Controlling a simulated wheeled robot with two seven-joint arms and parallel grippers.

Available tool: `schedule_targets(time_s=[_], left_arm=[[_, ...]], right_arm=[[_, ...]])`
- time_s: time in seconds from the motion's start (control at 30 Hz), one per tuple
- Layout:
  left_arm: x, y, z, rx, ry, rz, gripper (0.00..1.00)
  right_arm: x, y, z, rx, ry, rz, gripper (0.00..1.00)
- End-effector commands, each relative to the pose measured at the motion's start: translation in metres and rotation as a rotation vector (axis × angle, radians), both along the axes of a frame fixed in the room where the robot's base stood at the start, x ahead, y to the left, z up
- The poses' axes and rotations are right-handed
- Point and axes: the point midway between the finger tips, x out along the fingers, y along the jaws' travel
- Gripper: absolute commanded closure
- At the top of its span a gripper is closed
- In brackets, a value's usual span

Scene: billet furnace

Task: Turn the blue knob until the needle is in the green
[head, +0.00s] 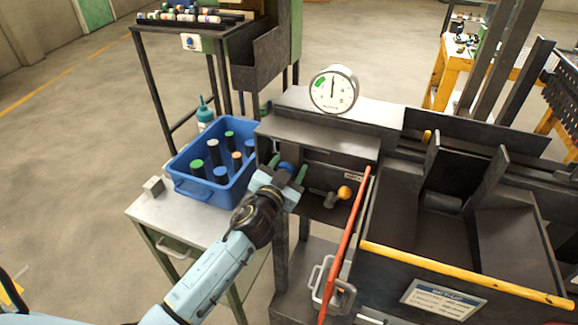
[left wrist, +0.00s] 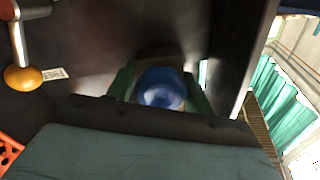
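The blue knob (head: 287,168) is on the dark front of the machine, left of the orange-tipped lever. My left gripper (head: 287,167) is at the knob, its green fingers apart on either side of it. In the left wrist view, the knob (left wrist: 160,88) sits between the fingertips, with a small gap visible on its left; contact on the right is unclear. The white round gauge (head: 333,90) stands on top of the machine. Its green band is at the upper left, and its dark needle points about straight up, right of the green. My right gripper is not in view.
An orange-tipped lever (head: 344,192) is just right of the knob, and a long red bar (head: 346,245) slants further right. A blue crate (head: 192,192) of colour-topped cylinders stands to the left on a metal table (head: 150,212). A yellow-edged bin fills the right.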

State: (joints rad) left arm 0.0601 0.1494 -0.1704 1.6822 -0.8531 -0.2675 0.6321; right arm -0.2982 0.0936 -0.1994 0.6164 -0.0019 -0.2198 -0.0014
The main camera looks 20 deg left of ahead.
Motion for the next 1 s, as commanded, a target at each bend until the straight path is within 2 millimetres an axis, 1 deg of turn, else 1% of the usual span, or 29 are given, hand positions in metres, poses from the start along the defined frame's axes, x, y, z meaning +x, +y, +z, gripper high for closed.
schedule_targets(time_s=[0.03, 0.2, 0.23, 0.47, 0.67, 1.0], left_arm=[[-0.0001, 0.0, 0.0, 0.0, 0.0, 0.0, 0.55], [-0.0002, 0.0, 0.0, 0.0, 0.0, 0.0, 0.78], [-0.0002, 0.0, 0.0, 0.0, 0.0, 0.0, 0.8], [-0.0003, -0.0001, 0.0, 0.019, 0.001, 0.0, 0.8], [-0.0003, -0.0002, -0.0002, 0.1, 0.005, 0.001, 0.8], [-0.0003, -0.0005, -0.0006, 0.385, 0.016, 0.001, 0.8]], right_arm=[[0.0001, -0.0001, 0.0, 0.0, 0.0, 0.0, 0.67], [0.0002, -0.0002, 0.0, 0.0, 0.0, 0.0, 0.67], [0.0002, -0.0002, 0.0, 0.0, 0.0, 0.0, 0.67], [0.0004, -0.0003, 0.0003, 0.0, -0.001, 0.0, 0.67], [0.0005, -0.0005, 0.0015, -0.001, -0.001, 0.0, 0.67], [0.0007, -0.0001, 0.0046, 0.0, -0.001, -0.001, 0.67]])
